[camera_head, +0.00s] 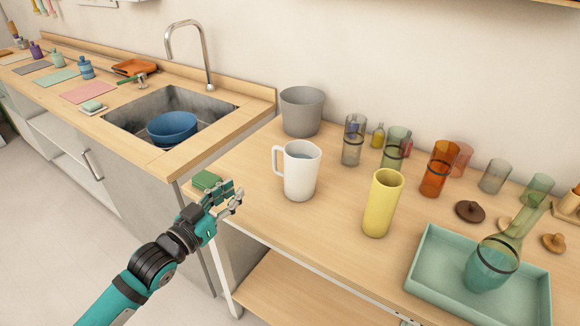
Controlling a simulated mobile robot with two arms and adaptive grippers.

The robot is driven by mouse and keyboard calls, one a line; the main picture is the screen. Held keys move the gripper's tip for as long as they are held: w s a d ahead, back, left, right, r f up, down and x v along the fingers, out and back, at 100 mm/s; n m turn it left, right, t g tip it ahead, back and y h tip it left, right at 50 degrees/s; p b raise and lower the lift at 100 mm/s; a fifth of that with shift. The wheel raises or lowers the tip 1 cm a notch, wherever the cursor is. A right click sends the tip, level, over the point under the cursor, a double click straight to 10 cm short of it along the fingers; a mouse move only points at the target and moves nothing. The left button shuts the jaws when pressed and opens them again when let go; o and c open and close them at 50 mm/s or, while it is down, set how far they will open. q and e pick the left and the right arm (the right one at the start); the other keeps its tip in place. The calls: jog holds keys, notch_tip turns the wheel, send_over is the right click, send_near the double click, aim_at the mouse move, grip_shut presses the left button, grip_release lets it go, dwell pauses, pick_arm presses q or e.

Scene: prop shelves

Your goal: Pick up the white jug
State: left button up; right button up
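The white jug (300,172) stands upright on the wooden table, left of a yellow cylinder. Its handle is on its left side, facing my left gripper. My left gripper (235,194) comes in from the lower left and is in front of the table's left end. It is open with nothing between its fingers, and it is to the left of the jug, apart from it. My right gripper is not in view.
A yellow cylinder (382,203) stands right of the jug and a grey bucket (302,113) behind it. Several coloured glasses stand further right. A teal tray (428,278) holds a green glass bottle (488,268). A green sponge (206,180) lies beside my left gripper.

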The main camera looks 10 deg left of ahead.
pick_arm(q)
send_near(273, 157)
jog(key=x, duration=0.4)
jog(key=shift+w+d+p, duration=0.1)
jog(key=shift+w+p, duration=0.25)
jog(key=x, duration=0.5)
jog(key=shift+w+d+f, duration=0.1)
jog(key=shift+w, duration=0.25)
grip_shut()
